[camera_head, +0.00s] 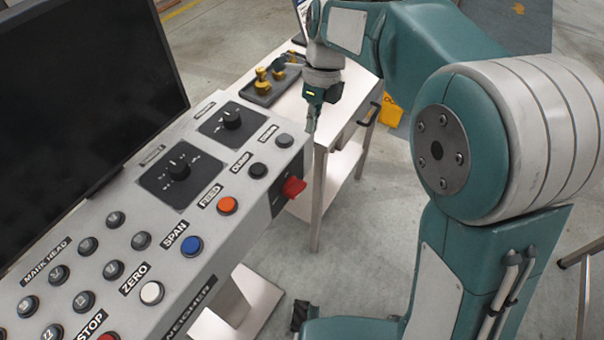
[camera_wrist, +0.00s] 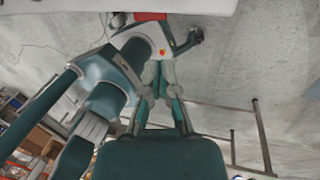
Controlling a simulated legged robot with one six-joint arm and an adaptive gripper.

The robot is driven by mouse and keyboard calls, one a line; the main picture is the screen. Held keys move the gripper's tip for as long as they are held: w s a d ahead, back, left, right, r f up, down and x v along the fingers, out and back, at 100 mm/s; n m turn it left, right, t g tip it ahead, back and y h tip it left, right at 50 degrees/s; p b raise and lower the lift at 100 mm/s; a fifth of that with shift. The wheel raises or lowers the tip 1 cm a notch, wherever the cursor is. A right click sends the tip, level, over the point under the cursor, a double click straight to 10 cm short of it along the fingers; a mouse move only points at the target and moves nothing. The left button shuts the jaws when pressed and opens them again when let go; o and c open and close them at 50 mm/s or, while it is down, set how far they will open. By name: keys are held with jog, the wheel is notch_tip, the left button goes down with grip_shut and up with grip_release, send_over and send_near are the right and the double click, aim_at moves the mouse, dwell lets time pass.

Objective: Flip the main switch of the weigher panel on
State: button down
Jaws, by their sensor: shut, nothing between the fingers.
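The weigher panel (camera_head: 125,205) is a grey sloped console on the left of the head view. A red rotary or lever switch (camera_head: 292,187) sits on a dark plate on its right end face. A red piece also shows at the top edge of the wrist view (camera_wrist: 150,16); it looks like the same switch. My gripper (camera_head: 311,131) points down just beyond the panel's far right corner, above and behind the red switch, apart from it. Its fingers are together and empty; they also show in the wrist view (camera_wrist: 159,68). I cannot tell the switch's exact setting.
A white trolley (camera_head: 345,115) with a tray of yellow-topped weights (camera_head: 263,78) stands behind. A yellow object (camera_head: 391,110) is on the floor. Open floor lies right of the panel.

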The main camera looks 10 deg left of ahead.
aim_at(302, 181)
jog(key=x, duration=1.4)
jog(key=shift+w+d+f+g+y, duration=0.15)
jog(key=shift+w+f+g+y, duration=0.15)
jog(key=shift+g, duration=0.4)
